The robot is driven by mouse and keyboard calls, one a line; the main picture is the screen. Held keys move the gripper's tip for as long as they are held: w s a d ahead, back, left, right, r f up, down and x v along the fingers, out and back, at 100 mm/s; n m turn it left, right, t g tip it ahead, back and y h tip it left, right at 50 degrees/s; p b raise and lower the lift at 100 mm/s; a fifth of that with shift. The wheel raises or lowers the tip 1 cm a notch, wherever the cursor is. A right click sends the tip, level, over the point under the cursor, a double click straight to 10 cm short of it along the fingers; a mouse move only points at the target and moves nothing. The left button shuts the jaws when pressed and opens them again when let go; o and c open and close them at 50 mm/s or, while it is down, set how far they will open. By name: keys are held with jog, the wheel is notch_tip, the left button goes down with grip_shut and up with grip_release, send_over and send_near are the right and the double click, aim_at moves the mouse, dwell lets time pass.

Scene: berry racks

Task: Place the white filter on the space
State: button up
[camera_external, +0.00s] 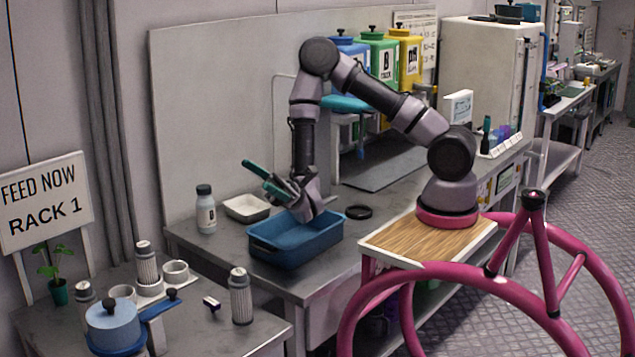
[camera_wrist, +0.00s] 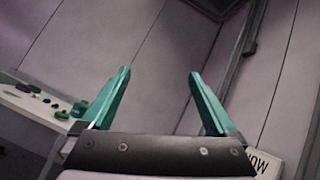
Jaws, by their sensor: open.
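My gripper (camera_external: 262,179) is raised above the blue tray (camera_external: 297,241), with its teal fingers pointing toward the upper left. In the wrist view its two fingers (camera_wrist: 160,74) stand wide apart with nothing between them. Ridged grey-white canisters, possibly the filters, stand upright on the left table: one at the back (camera_external: 147,263), one at the right (camera_external: 240,296), and one at the left edge (camera_external: 85,298). White ring-shaped cups (camera_external: 176,272) are near the back canister; one of these could be the space, but I cannot tell.
A white-labelled bottle (camera_external: 206,214) and a pale dish (camera_external: 246,208) stand behind the blue tray. A blue pot (camera_external: 114,325), a plant (camera_external: 56,282) and a FEED NOW sign (camera_external: 45,203) are at the left. A black ring (camera_external: 359,212) lies on the bench.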

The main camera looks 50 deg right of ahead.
jog(key=s+d+r+n+g+h, duration=0.2)
jog(key=s+d+n+g+h, duration=0.1)
jog(key=d+n+h, duration=0.35)
jog(key=s+d+r+n+g+h, duration=0.3)
jog(key=d+n+h, duration=0.3)
jog(key=d+h, duration=0.2)
jog(key=w+d+r+m+t+h, duration=0.2)
jog(key=d+t, duration=0.3)
jog(key=d, duration=0.4)
jog(key=w+d+r+m+t+h, duration=0.2)
jog(key=d+t, duration=0.4)
jog(key=d, duration=0.4)
jog(key=w+d+r+m+t+h, duration=0.2)
jog(key=d+r+t+h, duration=0.1)
jog(key=d, duration=0.7)
jog(key=t+h, duration=0.1)
jog(key=t, duration=0.1)
jog(key=shift+w+r+t+h, duration=0.25)
jog(key=shift+r+t+h, duration=0.1)
jog(key=shift+r+t, duration=0.05)
